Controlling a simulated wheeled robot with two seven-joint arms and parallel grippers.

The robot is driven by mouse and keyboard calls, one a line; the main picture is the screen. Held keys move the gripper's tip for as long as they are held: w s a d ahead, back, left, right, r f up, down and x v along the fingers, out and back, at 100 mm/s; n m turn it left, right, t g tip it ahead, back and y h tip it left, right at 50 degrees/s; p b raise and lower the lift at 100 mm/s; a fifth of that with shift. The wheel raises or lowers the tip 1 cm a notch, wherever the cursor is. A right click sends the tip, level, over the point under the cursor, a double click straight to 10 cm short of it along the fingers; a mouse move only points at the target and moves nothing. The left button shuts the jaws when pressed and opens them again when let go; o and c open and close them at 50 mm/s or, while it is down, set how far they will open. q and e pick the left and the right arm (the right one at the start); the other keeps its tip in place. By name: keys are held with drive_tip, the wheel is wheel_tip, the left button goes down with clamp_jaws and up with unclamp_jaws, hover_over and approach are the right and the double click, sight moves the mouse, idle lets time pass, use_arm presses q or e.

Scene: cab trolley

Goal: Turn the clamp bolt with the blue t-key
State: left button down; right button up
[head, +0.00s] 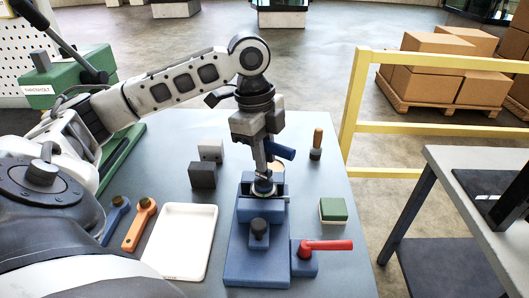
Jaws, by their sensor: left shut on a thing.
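The blue t-key (284,152) is in my left gripper (260,150), which is shut on it above the clamp. One end of its blue handle sticks out to the right of the fingers; the rest is mostly hidden by them. Below the fingers, the clamp bolt (263,186) stands at the top of the blue clamp fixture (258,262). The key's lower end is at the bolt, but I cannot tell whether it is seated. My right gripper is not in view.
A red lever (328,245) sits at the fixture's right. A white tray (207,222), orange tool (138,226) and blue tool (116,212) lie left. Dark block (202,175), grey block (211,150), wooden-handled tool (317,138) and green-topped block (333,209) stand nearby. A yellow rail (430,61) runs behind.

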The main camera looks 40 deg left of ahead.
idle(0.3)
use_arm(q)
drive_tip(key=m, duration=0.5)
drive_tip(key=shift+m+g, duration=0.3)
drive_tip(key=shift+g, duration=0.1)
drive_tip(key=m, duration=0.5)
drive_tip(key=shift+s+g, duration=0.1)
drive_tip(key=shift+g, duration=0.3)
drive_tip(key=m, duration=0.2)
drive_tip(key=shift+m+y, duration=0.3)
drive_tip(key=shift+r, duration=3.8)
